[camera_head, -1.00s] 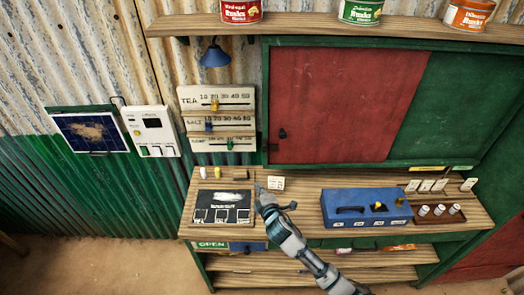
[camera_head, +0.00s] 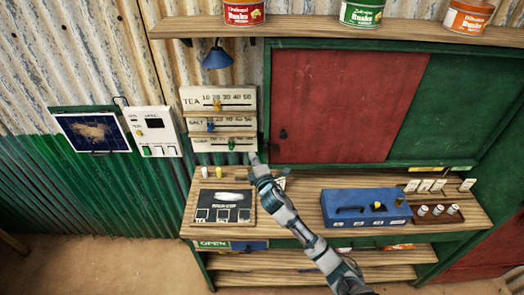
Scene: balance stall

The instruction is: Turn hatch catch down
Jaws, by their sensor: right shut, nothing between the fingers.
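The hatch is a red panel (camera_head: 345,105) set in a green frame, in the head view. A small black catch (camera_head: 283,134) sits at the red panel's left edge; its turn position is too small to tell. My right gripper (camera_head: 254,160) is shut and empty. It shows just below and left of the catch, in front of the frame's lower left corner, and appears apart from the catch. My left gripper is not in view.
The counter (camera_head: 295,215) holds a dark board (camera_head: 224,206), a blue box (camera_head: 366,207), and a tray (camera_head: 432,222) with small white rolls. A slider board (camera_head: 218,105) hangs left of the hatch. Tins stand on the shelf (camera_head: 330,28) above.

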